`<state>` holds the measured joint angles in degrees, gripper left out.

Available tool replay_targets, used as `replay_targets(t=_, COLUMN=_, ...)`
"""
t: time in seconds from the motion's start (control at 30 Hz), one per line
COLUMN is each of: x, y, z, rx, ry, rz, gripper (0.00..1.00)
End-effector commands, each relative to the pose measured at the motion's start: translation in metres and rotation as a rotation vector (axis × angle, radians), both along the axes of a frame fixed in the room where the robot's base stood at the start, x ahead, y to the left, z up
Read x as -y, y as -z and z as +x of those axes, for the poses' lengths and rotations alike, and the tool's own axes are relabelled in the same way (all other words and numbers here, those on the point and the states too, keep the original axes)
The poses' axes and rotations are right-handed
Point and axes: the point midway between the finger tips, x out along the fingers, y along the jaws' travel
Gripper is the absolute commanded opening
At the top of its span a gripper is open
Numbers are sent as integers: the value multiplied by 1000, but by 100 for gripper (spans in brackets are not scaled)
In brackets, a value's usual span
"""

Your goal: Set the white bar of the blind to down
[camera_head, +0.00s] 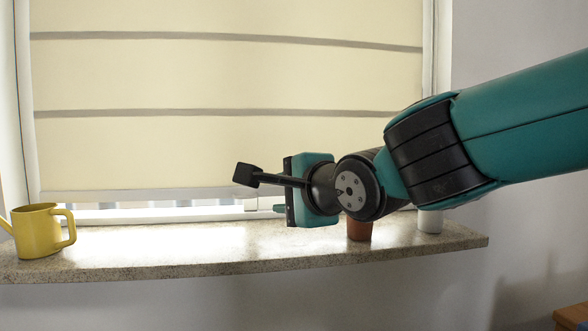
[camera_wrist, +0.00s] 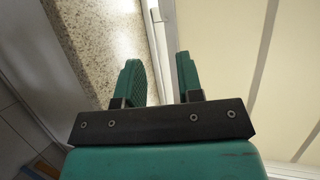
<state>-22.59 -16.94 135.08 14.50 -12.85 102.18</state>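The blind (camera_head: 200,80) is cream with grey cross stripes and hangs low over the window. Its white bar (camera_head: 150,195) runs along the bottom edge, a little above the sill, with a bright strip of window under it. My gripper (camera_head: 279,208) is at the right part of the bar, low over the sill; the wrist hides what lies behind it. In the wrist view my gripper's two teal fingers (camera_wrist: 160,78) are apart. The white bar (camera_wrist: 168,40) appears in line with the gap between them. I cannot tell whether it lies between the fingers or beyond them.
The speckled stone sill (camera_head: 200,250) runs below the window. A yellow watering can (camera_head: 38,232) stands at its left end. A terracotta pot (camera_head: 359,231) and a white cup (camera_head: 430,221) stand on the right, under my arm. A wooden surface (camera_head: 572,316) shows at bottom right.

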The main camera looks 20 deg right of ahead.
Motion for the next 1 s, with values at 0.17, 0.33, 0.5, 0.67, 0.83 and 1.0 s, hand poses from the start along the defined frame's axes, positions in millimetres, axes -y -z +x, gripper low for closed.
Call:
replay_targets(t=0.17, x=1, y=-11, z=-9, rx=-3, ry=-1, rz=-1, gripper=34)
replay_targets(t=0.33, x=3, y=-11, z=-16, rx=1, ry=-2, rz=-4, gripper=34)
replay_targets(t=0.5, x=3, y=-9, z=-21, rx=3, ry=-5, rz=-4, gripper=34)
replay_targets(t=0.67, x=4, y=-8, z=-22, rx=5, ry=-6, rz=-4, gripper=34)
replay_targets(t=0.83, x=4, y=-7, z=-22, rx=5, ry=-5, rz=-4, gripper=34)
replay_targets(t=1.0, x=4, y=-7, z=-22, rx=5, ry=-5, rz=-4, gripper=34)
